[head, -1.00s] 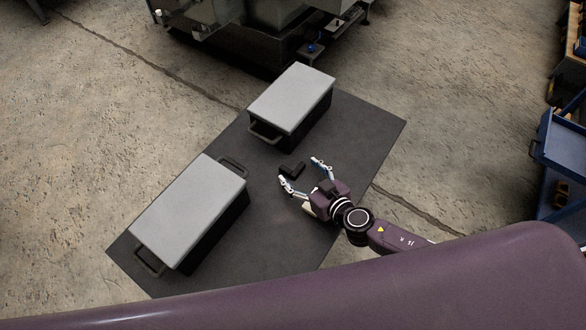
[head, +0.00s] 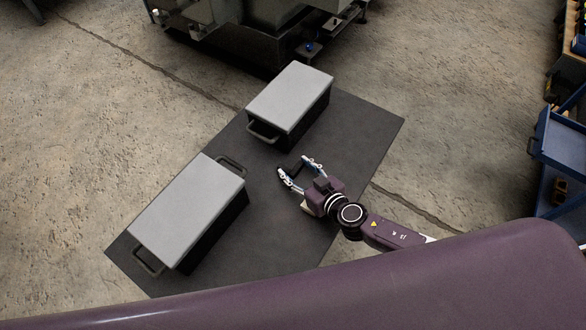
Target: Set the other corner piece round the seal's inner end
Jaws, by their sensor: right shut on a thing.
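No seal can be made out in this view. My left gripper is not in view.
One box with a grey lid (head: 190,205) and end handles stands at the mat's left. Another grey-lidded box (head: 290,95) stands at its far end. The dark mat (head: 355,130) is bare to the right. A blue cart (head: 560,140) stands at the far right.

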